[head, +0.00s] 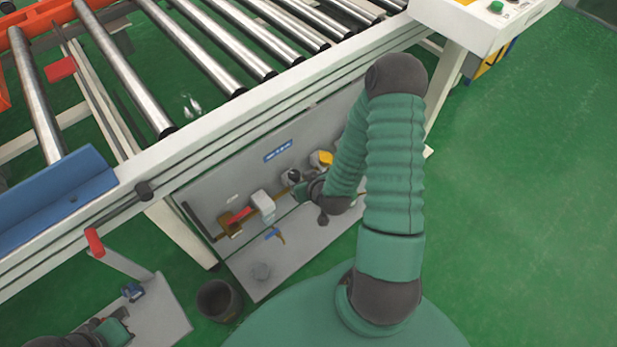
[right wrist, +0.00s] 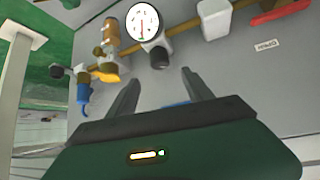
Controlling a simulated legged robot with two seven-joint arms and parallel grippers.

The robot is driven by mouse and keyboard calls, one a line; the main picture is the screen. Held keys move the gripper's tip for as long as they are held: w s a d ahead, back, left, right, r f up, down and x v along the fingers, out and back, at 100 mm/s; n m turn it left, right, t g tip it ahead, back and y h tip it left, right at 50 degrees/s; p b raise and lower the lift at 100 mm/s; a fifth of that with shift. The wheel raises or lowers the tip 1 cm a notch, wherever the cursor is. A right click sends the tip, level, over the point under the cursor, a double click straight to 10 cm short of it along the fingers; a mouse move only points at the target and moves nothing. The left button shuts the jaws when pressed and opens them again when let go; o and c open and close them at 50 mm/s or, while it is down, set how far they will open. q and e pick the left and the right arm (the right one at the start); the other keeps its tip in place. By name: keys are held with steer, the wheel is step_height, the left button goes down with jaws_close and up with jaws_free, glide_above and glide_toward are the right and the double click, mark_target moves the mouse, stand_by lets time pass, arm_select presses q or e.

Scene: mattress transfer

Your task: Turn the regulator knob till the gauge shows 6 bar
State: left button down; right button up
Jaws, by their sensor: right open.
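The round white gauge (right wrist: 142,22) shows in the right wrist view with a green mark and a thin needle. Its figures are too small to read. Beside it is the grey regulator with a dark, round-ended knob (right wrist: 159,56), which also shows in the head view (head: 292,176). My right gripper (right wrist: 160,84) is open and empty. Its two fingers point at the knob, one to each side, with the knob just beyond the tips and apart from them. In the head view my right gripper (head: 318,190) is beside the regulator. My left gripper (head: 115,328) is partly cut off at the lower left.
A brass pipe carries a yellow part (right wrist: 107,73), a white box (right wrist: 215,18) and a red handle (right wrist: 280,12). The roller conveyor's white frame (head: 240,117) overhangs the grey panel. A dark bin (head: 218,300) stands on the floor. Green floor at right is clear.

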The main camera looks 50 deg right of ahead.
steer(key=p+v, duration=0.6)
steer(key=shift+r, duration=0.1)
